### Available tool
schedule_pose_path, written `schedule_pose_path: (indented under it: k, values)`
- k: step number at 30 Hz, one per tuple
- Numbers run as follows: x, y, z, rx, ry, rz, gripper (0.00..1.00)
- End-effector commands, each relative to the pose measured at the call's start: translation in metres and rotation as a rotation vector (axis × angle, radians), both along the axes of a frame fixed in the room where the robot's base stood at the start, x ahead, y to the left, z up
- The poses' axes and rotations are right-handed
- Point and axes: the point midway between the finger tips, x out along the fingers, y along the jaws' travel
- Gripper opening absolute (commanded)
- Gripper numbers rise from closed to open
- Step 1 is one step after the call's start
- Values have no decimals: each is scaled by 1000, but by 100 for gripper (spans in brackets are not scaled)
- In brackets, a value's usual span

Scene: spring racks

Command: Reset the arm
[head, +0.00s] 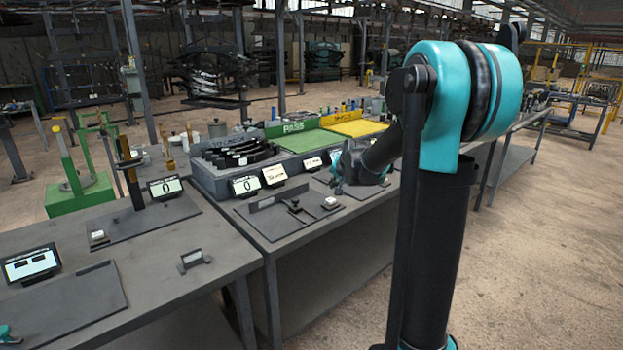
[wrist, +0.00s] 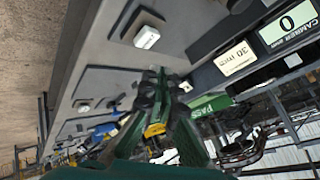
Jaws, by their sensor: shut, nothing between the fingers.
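My arm stands at the right of the head view, with a teal joint at its top and a black link reaching down to the left. My gripper (head: 340,178) is small and partly hidden there, above the far part of the bench. In the wrist view my gripper (wrist: 150,88) shows as dark fingers at the centre, shut and empty. A grey bench top (wrist: 85,50) lies beyond the fingers, apart from them as far as I can tell.
Grey benches carry a display reading 0 (head: 244,186), a tray of dark springs (head: 240,152), a green PASS area (head: 308,140) and a yellow area (head: 356,127). A green stand (head: 80,195) is at left. Open floor (head: 540,250) lies at right.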

Motion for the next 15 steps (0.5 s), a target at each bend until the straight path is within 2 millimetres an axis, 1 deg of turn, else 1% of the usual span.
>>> schedule_pose_path:
  k: [1,2,3,5,6,8,9,11,12,14,15]
  values:
    - [-23,-1,-6,-24,17,19,0]
    - [-37,-3,-10,-43,28,34,0]
    - [-59,-5,-16,-70,46,58,0]
    - [-95,-7,-28,-116,76,97,0]
    - [-119,-10,-36,-145,97,123,0]
    - [-156,-13,-49,-188,128,163,0]
    - [-180,-15,-58,-216,150,190,0]
    - [-216,-19,-73,-257,181,231,0]
    - [-240,-21,-83,-282,203,258,0]
    - [-274,-25,-97,-319,233,296,0]
    - [-294,-26,-106,-339,252,321,0]
